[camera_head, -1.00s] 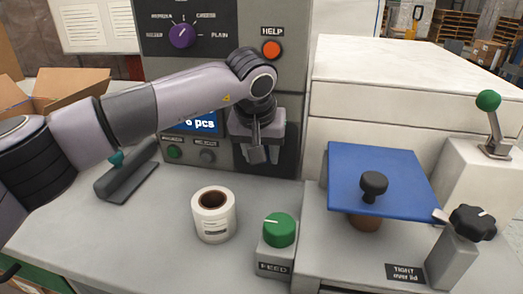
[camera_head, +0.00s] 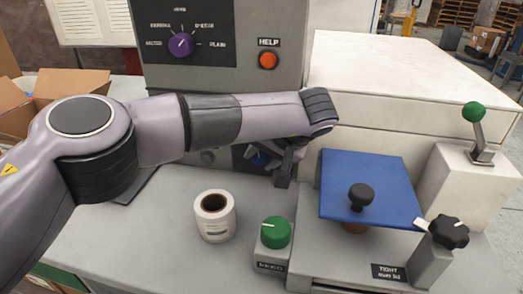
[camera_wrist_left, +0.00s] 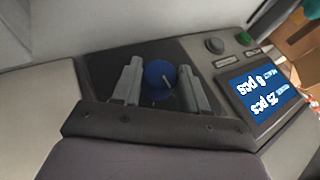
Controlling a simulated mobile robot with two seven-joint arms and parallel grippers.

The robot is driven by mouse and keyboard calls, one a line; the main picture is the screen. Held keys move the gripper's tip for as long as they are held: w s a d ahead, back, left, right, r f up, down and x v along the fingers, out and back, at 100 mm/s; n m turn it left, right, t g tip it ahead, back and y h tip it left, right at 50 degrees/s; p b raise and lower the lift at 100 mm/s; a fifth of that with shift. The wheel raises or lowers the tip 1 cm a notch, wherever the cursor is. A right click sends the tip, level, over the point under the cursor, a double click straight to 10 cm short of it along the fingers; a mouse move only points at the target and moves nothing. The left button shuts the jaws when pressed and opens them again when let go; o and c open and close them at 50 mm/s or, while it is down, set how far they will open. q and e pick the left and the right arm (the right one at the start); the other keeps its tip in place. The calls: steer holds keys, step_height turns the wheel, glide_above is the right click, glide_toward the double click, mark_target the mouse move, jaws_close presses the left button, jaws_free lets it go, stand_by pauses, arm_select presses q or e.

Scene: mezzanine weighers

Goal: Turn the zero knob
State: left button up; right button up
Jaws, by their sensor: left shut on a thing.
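The blue knob (camera_wrist_left: 158,74) sits on a dark plate on the machine's front, with a light pointer line on its face. In the head view only a small part of the knob (camera_head: 258,158) shows behind my wrist. My left gripper (camera_head: 270,161) is at the knob, and in the left wrist view its two fingers (camera_wrist_left: 160,84) stand on either side of it, shut on it. The knob's label is not visible. My right gripper is in neither view.
A purple selector (camera_head: 181,45) and an orange HELP button (camera_head: 268,60) are above my arm. A lit display (camera_wrist_left: 262,93) is beside the blue knob.

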arm_select(q)
steer(key=shift+y, duration=0.3)
steer(key=o, duration=1.1)
steer(key=shift+c, duration=0.2)
steer(key=v, duration=0.7)
steer(key=shift+s+d, duration=0.1)
